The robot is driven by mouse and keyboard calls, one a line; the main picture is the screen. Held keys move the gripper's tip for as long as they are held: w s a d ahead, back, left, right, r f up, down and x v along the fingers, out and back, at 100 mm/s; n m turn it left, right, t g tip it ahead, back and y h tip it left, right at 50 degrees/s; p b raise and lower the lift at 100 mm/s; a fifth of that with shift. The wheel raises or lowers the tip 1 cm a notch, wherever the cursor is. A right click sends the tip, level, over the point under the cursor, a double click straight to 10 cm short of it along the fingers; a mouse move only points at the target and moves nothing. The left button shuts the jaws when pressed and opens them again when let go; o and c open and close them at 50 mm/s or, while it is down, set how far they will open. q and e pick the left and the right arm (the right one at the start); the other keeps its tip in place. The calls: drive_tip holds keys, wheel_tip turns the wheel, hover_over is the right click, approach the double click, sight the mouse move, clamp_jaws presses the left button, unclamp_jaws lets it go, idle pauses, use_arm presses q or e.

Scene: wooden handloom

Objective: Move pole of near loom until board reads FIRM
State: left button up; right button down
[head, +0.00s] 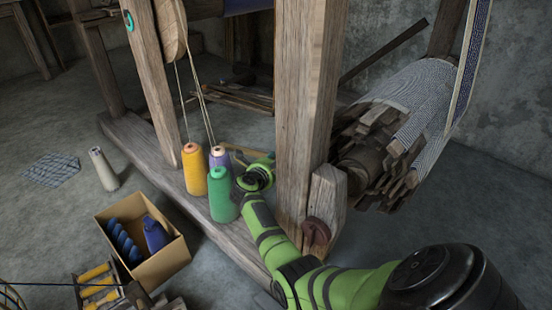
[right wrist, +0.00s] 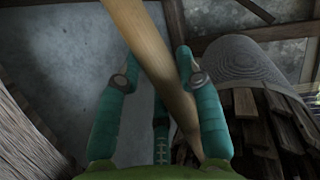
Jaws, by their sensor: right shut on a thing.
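In the right wrist view, a pale wooden pole (right wrist: 150,45) runs at a slant between the teal fingers of my right gripper (right wrist: 157,66). The fingers are shut on it, one on each side. In the head view, my green right arm reaches past the thick upright post (head: 306,110) of the near loom. No board reading is visible. My left gripper is out of view.
Yellow (head: 194,170), green (head: 221,196) and purple (head: 220,156) yarn cones stand close to my right wrist on the loom's base beam (head: 150,150). A cardboard box (head: 160,267) with blue yarn and a white cone (head: 103,170) stand on the floor at left.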

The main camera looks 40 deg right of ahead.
drive_tip(key=c, duration=0.8)
unclamp_jaws()
drive_tip(key=shift+d+r, duration=0.1)
drive_tip(key=shift+s+a, duration=0.15)
drive_tip(key=shift+a, duration=0.45)
drive_tip(key=v, duration=1.1)
drive_tip(key=shift+r, duration=0.15)
drive_tip(key=shift+d, duration=0.15)
